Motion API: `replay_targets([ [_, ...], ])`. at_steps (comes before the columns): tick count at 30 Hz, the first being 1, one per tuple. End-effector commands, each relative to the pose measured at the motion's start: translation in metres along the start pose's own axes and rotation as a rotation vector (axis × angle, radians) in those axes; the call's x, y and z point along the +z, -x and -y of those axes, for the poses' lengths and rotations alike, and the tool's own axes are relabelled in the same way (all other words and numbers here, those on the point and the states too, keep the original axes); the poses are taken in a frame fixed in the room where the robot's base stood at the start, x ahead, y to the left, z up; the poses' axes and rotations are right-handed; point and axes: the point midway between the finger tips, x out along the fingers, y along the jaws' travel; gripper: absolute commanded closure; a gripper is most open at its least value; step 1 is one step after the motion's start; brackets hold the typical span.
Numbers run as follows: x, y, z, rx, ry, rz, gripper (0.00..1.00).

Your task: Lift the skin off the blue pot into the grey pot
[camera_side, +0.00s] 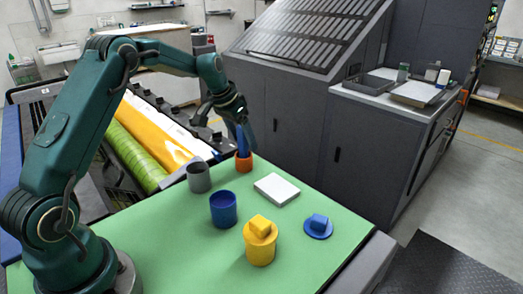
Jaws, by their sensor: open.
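The blue pot (223,213) stands open on the green table top; I cannot make out the skin inside it. The grey pot (199,180) stands open behind it, a little to the left. A blue lid (318,229) with a square knob lies on the table at the right. A blue upright tool (241,140) stands in a small orange cup (243,165) near the back edge. My gripper (240,118) is open at the top of this tool; I cannot tell whether the fingers touch it.
A yellow pot (259,250) with a yellow lid and knob stands at the front, right of the blue pot. A flat white block (277,189) lies between the orange cup and the blue lid. The green table (170,255) is clear at front left. Rollers and a dark cabinet stand behind.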

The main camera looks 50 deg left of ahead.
Motion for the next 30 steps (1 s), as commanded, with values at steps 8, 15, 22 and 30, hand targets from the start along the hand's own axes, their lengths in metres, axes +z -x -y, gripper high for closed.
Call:
replay_targets([
  [8,0.000,-0.001,0.000,0.000,0.000,-0.001,0.49],
  [15,0.000,0.000,0.000,0.000,0.000,-0.001,1.00],
  [22,-0.001,0.001,0.000,0.000,0.000,-0.001,1.00],
  [30,-0.011,0.022,0.001,-0.002,0.000,-0.006,1.00],
])
